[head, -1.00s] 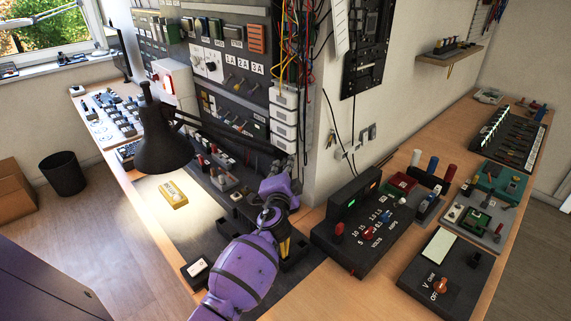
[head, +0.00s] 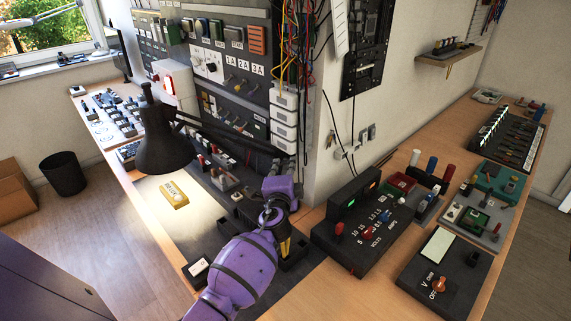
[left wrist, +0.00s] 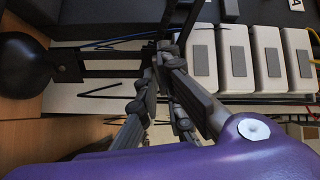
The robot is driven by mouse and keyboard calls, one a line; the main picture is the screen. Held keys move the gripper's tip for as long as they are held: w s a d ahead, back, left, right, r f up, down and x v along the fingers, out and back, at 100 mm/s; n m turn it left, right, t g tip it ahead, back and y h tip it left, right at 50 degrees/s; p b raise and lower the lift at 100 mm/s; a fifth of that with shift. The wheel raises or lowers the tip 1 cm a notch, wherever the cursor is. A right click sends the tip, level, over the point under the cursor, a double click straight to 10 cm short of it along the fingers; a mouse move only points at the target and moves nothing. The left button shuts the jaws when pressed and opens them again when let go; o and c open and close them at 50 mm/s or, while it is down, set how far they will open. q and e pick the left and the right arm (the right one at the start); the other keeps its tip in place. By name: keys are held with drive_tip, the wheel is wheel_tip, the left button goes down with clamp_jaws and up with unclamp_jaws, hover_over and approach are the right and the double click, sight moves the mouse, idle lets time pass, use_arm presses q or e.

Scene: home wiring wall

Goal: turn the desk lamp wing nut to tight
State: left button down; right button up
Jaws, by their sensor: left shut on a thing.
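The black desk lamp (head: 165,140) stands over the bench with its shade tilted down and its light on. Its thin arm runs right toward the wall corner, and its shade also shows at the left of the left wrist view (left wrist: 22,62). My left gripper (head: 284,164) is at the right end of the lamp arm, beside the white boxes. In the left wrist view the gripper (left wrist: 166,56) is shut at the lamp's joint. The wing nut is not clearly visible; the fingers cover that spot. My right gripper is out of view.
A stack of white boxes (head: 284,118) and hanging coloured wires (head: 292,45) are close to the gripper. A yellow block (head: 174,192) lies in the lamp's light. A black power supply (head: 365,222) stands right of my arm.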

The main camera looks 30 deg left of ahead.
use_arm(q)
drive_tip(key=shift+r+m, duration=0.2)
drive_tip(key=shift+m, duration=0.3)
drive_tip(key=shift+r+m, duration=0.1)
drive_tip(key=shift+m, duration=0.2)
drive_tip(key=c, duration=1.9)
unclamp_jaws()
drive_tip(key=shift+o, duration=0.3)
drive_tip(key=shift+f, duration=0.2)
